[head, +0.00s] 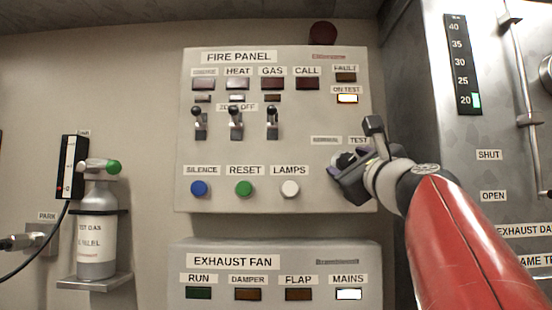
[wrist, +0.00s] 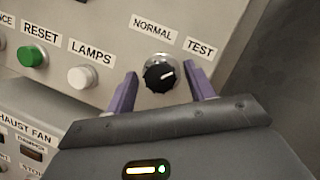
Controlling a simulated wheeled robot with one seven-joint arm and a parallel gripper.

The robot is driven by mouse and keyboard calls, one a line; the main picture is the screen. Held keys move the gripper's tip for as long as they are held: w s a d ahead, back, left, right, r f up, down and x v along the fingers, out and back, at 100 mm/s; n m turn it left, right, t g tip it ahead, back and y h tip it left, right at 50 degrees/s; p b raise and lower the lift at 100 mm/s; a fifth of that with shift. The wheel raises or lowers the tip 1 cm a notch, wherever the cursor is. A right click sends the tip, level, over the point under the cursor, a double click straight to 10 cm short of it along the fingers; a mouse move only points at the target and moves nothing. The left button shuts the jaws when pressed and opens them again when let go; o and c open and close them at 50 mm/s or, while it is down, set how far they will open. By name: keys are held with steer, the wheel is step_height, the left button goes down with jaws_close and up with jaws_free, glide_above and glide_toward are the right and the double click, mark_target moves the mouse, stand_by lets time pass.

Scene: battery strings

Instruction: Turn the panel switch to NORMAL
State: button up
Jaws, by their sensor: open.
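The panel switch is a round black knob (wrist: 159,76) on a silver collar, below the NORMAL (wrist: 152,29) and TEST (wrist: 199,47) labels in the wrist view. Its white pointer mark slants to the right, toward the TEST side. My gripper (wrist: 161,72) is open, with one purple finger on each side of the knob. A gap shows between the knob and each finger. In the head view my gripper (head: 350,180) is at the fire panel's lower right and mostly hides the knob.
The white LAMPS button (wrist: 82,77) and green RESET button (wrist: 33,56) are left of my gripper. The exhaust fan panel (head: 215,246) is below. A grey metal cabinet (head: 430,130) stands close on the right.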

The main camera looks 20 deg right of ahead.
steer(key=shift+w+r, duration=0.15)
steer(key=shift+w, duration=0.35)
steer(key=shift+c, duration=0.3)
steer(key=c, duration=0.9)
